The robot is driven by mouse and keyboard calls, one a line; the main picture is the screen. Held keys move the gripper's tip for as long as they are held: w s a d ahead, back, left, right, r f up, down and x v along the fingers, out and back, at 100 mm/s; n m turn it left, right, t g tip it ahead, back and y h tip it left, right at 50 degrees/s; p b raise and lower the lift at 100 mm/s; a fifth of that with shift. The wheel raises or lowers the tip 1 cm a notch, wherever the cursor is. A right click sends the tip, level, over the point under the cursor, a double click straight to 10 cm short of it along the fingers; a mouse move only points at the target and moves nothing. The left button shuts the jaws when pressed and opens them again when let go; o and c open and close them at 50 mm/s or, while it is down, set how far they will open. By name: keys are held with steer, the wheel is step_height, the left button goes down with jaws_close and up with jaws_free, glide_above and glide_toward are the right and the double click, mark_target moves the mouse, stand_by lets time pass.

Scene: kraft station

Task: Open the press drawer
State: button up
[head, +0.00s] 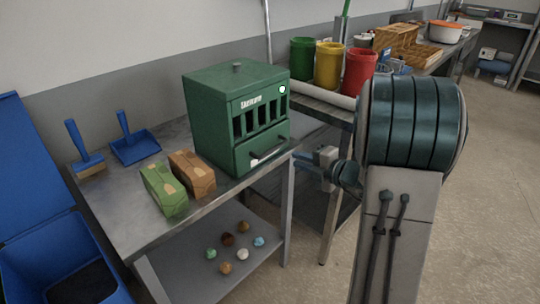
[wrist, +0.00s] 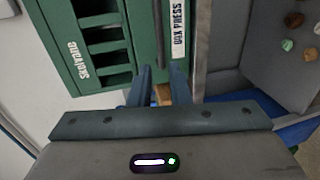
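The green press (head: 225,110) stands on the metal table. Its drawer (head: 245,154) is at the bottom front and looks shut. A dark bar handle (head: 268,154) crosses the drawer front. In the wrist view, the drawer shows with a white press label, and the handle (wrist: 159,35) runs up the picture. My gripper (head: 299,164) is in front of the drawer, to the right of the handle, and looks apart from it. In the wrist view, my gripper (wrist: 160,72) is open, its two fingers lined up on either side of the handle, with nothing gripped.
Green (head: 165,188) and brown (head: 193,174) packages lie left of the press. A blue dustpan (head: 134,147) and brush (head: 86,160) lie behind them. Several small balls lie on the lower shelf (head: 195,270). Red (head: 359,70), yellow (head: 328,65) and green (head: 302,58) bins stand behind.

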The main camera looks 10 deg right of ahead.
mark_target(271, 152)
steer(key=b+x, duration=0.1)
steer(key=x, duration=1.1)
steer(key=shift+a, duration=0.1)
jaws_close()
